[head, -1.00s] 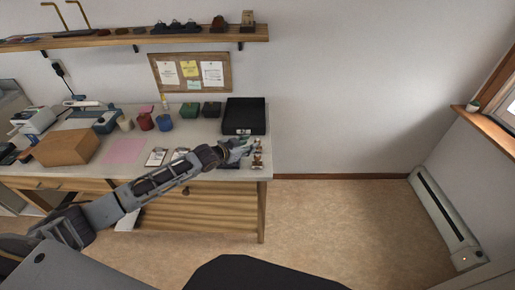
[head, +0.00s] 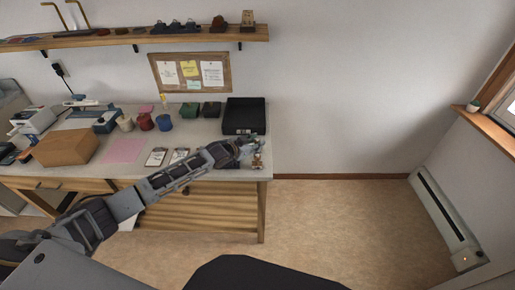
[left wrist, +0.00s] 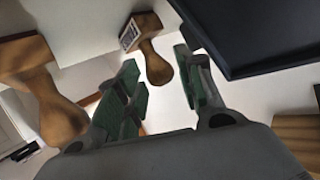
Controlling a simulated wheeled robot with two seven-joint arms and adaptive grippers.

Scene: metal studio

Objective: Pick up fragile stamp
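A wooden-handled stamp (left wrist: 157,66) with a small printed label on its base shows in the left wrist view, between the fingers and beyond them. The label is too small to read, so I cannot tell if it is the fragile stamp. A second wooden-handled stamp (left wrist: 45,90) is to the left, outside the fingers. My left gripper (left wrist: 158,72) is open, with green pads on both fingers, and holds nothing. In the head view my left gripper (head: 250,146) is at the right end of the workbench, partly covering the small stamps (head: 258,162). My right gripper is not in view.
A black tray (head: 244,116) stands just behind the gripper; its edge (left wrist: 225,62) is close to the right finger in the wrist view. The workbench (head: 215,135) also holds cups, clipboards and a cardboard box (head: 66,148). Floor to the right is clear.

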